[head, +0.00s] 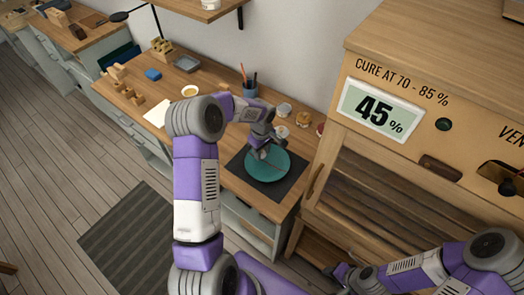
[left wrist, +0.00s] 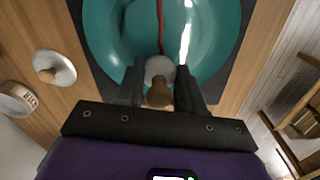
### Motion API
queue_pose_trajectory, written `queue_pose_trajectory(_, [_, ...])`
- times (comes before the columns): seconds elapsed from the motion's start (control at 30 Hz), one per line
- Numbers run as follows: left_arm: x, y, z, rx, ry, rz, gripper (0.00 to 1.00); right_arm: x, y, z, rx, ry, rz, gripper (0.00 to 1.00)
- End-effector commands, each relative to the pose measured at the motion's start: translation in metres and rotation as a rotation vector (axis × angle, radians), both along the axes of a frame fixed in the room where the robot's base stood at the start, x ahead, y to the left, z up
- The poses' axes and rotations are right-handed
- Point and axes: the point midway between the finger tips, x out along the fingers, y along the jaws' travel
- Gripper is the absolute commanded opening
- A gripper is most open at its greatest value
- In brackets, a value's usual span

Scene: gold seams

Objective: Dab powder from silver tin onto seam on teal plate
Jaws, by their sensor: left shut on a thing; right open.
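The teal plate (head: 275,172) lies on a dark mat (head: 238,171) on the workbench; it also shows in the left wrist view (left wrist: 105,35). A dark red seam (left wrist: 160,22) runs along it. My left gripper (head: 262,150) is over the plate. In the left wrist view the gripper (left wrist: 160,90) is shut on a small dabber (left wrist: 159,98) with a brown handle and pale round head, close to the seam's near end; contact is unclear. I cannot tell which small container is the silver tin. My right gripper (head: 342,275) is open and empty, low at the right.
Several small containers stand behind the plate, including a pale one (head: 284,110). A pale knobbed disc (left wrist: 54,68) and a labelled container (left wrist: 18,98) are left of the mat. A pen cup (head: 250,89) stands behind. The wooden cabinet (head: 400,150) at right displays 45%.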

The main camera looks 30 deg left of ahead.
Motion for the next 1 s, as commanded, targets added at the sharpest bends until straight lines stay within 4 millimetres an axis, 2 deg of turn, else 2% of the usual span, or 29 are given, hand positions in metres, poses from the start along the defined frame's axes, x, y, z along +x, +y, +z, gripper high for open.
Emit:
queue_pose_trajectory(0.7, [0.0, 0.0, -0.017, 0.0, -0.001, 0.0, 0.13, 0.0, 0.0, -0.016, 0.0, 0.0, 0.0, 0.43])
queue_pose_trajectory(1.0, [-0.008, 0.0, -0.015, 0.001, 0.0, -0.001, 0.13, 0.0, 0.0, -0.018, 0.0, 0.0, 0.0, 0.43])
